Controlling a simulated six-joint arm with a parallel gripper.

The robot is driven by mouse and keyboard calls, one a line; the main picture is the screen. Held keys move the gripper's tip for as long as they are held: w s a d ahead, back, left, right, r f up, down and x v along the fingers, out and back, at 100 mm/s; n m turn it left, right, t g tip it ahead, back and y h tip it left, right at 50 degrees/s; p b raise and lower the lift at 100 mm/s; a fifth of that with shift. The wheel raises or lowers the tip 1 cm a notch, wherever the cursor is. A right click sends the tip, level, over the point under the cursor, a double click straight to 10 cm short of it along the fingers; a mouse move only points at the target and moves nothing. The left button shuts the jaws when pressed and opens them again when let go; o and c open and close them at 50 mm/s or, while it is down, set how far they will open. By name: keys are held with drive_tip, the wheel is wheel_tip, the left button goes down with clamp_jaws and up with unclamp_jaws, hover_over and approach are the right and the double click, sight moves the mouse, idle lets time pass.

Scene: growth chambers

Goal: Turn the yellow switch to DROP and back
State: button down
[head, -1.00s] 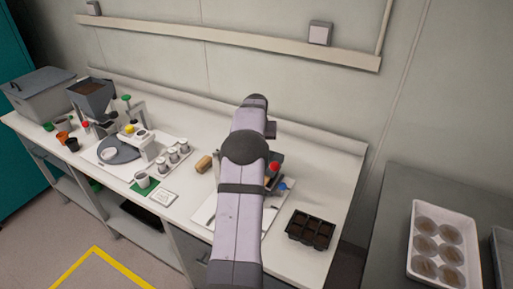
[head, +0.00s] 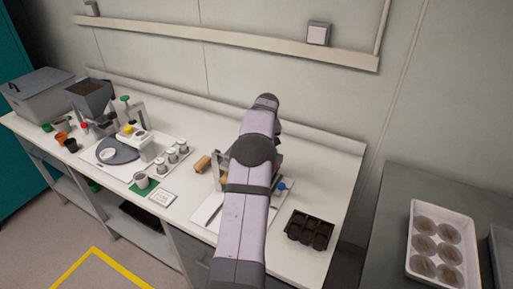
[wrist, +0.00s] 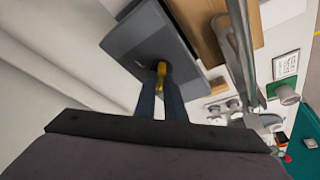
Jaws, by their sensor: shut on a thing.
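The yellow switch (wrist: 161,72) sits on the face of a dark grey box (wrist: 150,42) in the wrist view. The two dark fingers of my gripper (wrist: 160,82) are shut on the switch's near end, one on each side. A small pale mark shows on the box left of the switch. I cannot read any DROP label or tell the switch's set position. In the head view my own arm hides the gripper, the switch and most of the device there.
A blue knob (head: 282,186) shows just right of my arm. A black cell tray (head: 310,229) is near the bench's right front. A wooden cylinder (head: 202,164) lies left of the arm. Further left stand a green mat with a cup (head: 142,181) and a white card (head: 162,198).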

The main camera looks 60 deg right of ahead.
drive_tip(key=c, duration=1.8)
unclamp_jaws()
drive_tip(key=shift+c, duration=0.2)
drive_tip(key=b+v, duration=0.3)
drive_tip(key=v, duration=0.4)
drive_tip(key=shift+r, duration=0.2)
drive_tip(key=shift+a, duration=0.1)
